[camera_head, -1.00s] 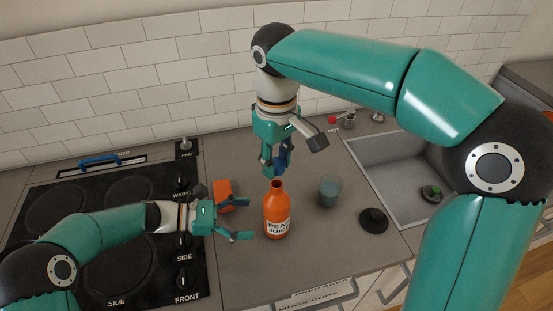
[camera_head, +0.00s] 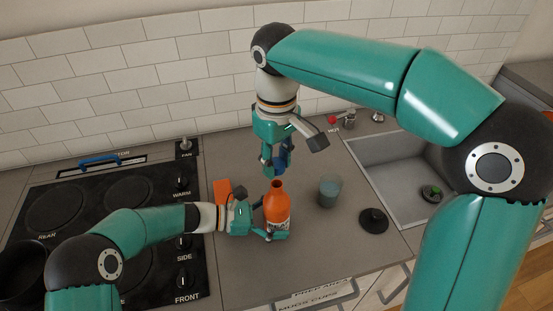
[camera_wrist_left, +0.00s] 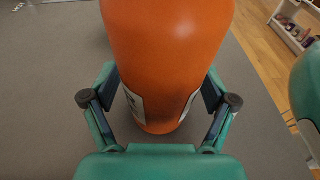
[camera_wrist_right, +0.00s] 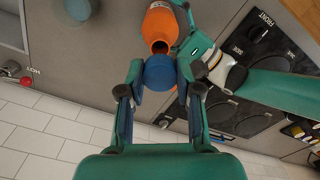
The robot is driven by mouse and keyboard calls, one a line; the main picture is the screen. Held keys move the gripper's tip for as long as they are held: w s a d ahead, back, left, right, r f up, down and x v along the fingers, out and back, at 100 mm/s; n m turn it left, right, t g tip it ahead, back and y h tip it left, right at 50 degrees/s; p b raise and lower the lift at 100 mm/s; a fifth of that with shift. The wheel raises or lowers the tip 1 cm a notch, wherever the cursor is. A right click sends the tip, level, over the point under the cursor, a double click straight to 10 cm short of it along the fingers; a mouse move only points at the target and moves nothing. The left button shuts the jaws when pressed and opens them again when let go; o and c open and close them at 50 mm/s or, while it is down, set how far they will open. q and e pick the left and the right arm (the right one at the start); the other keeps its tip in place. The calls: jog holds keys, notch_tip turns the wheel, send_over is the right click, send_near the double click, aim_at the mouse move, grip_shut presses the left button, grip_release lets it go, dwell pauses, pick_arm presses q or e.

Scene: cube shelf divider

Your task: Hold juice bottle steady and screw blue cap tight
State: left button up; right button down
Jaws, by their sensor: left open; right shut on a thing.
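The orange juice bottle (camera_head: 276,203) stands upright and uncapped on the grey counter. My left gripper (camera_head: 272,232) is open low around it; in the left wrist view the bottle (camera_wrist_left: 165,60) stands between the open fingers (camera_wrist_left: 160,112). I cannot tell whether they touch it. My right gripper (camera_head: 275,166) is shut on the blue cap (camera_wrist_right: 160,72), with the fingers (camera_wrist_right: 158,82) on either side of it. In the head view the cap (camera_head: 283,157) is partly hidden by the fingers. It is above and a little behind the bottle's open mouth, apart from it.
A blue-grey cup (camera_head: 329,190) and a black round lid-like thing (camera_head: 373,220) stand right of the bottle. The stove (camera_head: 120,235) is at left, the sink (camera_head: 400,170) at right. The counter's front is clear.

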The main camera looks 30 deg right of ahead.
aim_at(277, 163)
pick_arm(q)
jog(key=shift+c, duration=0.3)
jog(key=c, duration=1)
jog(key=shift+f, duration=0.2)
pick_arm(e)
jog(key=shift+f, duration=0.1)
pick_arm(q)
jog(key=o, duration=0.4)
jog(key=c, duration=0.6)
jog(key=shift+o, duration=0.2)
pick_arm(e)
jog(key=shift+f, duration=0.1)
pick_arm(q)
jog(key=shift+r, duration=0.1)
pick_arm(e)
jog(key=shift+f+n, duration=0.9)
jog(key=shift+f, duration=0.45)
